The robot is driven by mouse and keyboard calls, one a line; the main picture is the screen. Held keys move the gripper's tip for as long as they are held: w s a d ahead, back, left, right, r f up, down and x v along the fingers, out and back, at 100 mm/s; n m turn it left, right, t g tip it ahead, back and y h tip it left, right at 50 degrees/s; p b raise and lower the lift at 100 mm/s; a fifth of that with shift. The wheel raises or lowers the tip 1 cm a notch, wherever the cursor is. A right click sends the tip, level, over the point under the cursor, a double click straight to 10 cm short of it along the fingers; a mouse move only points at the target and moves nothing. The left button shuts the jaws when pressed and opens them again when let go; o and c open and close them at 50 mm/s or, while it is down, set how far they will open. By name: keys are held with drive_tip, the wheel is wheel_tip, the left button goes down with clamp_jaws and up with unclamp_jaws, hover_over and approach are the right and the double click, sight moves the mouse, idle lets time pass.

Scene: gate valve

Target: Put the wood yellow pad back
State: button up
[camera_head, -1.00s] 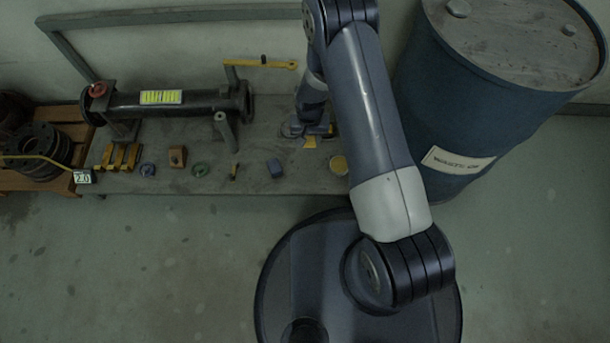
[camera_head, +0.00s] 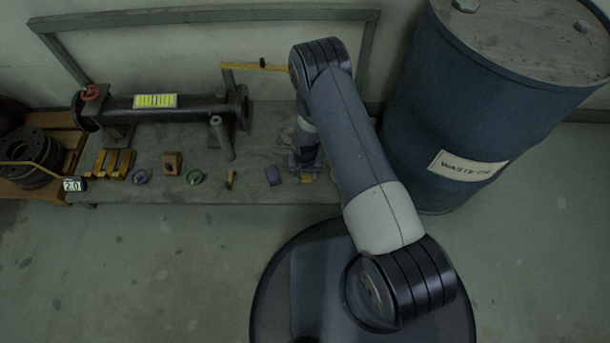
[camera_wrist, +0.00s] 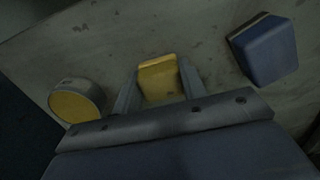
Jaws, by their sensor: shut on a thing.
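A yellow pad (camera_wrist: 159,80) is between the two fingers of my gripper (camera_wrist: 158,84) in the wrist view. The fingers are shut on it, one at each side. In the head view my gripper (camera_head: 305,170) is low over the right part of the grey bench (camera_head: 262,133), and a bit of the yellow pad (camera_head: 307,179) shows below it. I cannot tell whether the pad touches the bench. A blue block (camera_head: 273,175) lies just left of my gripper; the wrist view shows it at right (camera_wrist: 265,48).
A round piece with a yellow face (camera_wrist: 76,101) is beside my gripper. Left along the bench front are a brass piece (camera_head: 231,178), green ring (camera_head: 195,177), wooden block (camera_head: 172,163) and yellow bars (camera_head: 112,163). A black pipe (camera_head: 165,112) lies behind; a blue drum (camera_head: 440,120) stands right.

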drive_tip(key=shift+f, duration=0.2)
drive_tip(key=o, duration=0.9)
drive_tip(key=shift+r, duration=0.15)
wheel_tip(320, 180, up, 12)
drive_tip(key=p, duration=0.5)
